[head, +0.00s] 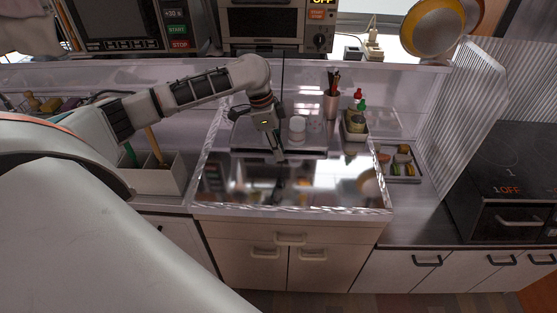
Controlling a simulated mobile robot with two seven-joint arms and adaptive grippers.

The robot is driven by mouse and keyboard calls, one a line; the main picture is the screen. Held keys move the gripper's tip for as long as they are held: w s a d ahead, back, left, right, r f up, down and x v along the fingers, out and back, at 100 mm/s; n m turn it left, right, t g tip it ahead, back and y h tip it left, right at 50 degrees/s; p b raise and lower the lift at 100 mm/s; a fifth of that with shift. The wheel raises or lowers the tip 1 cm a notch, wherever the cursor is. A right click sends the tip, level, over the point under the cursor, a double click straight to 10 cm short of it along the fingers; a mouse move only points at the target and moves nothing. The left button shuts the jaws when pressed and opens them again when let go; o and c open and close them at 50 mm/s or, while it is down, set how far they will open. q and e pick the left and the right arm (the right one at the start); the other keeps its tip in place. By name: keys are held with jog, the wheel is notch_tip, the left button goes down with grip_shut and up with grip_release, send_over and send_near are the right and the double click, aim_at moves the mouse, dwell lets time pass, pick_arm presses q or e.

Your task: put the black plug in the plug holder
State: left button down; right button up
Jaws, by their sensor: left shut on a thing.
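My left gripper (278,150) is above the middle of the shiny counter, pointing down, and shut on a small dark thing, which I take for the black plug. The fingers mostly hide it. A thin black cord (283,80) runs up from near the gripper past the shelf edge. A pale upright piece with sockets, which may be the plug holder (373,48), stands on the shelf at the upper right, well apart from the gripper. My right gripper is not in view.
A white cup (297,128) stands just right of the gripper. A utensil cup (332,106) and a caddy with bottles (355,125) stand further right. A microwave (130,27) and a toaster oven (276,27) sit on the shelf (330,60). The front counter is clear.

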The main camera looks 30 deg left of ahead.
pick_arm(q)
jog(key=x, duration=0.4)
jog(key=shift+s+a+f+b, duration=0.15)
jog(key=shift+s+a+b, duration=0.1)
jog(key=shift+a+b, duration=0.15)
jog(key=c, duration=1.8)
grip_release()
jog(key=shift+f, duration=0.1)
jog(key=shift+c, duration=0.2)
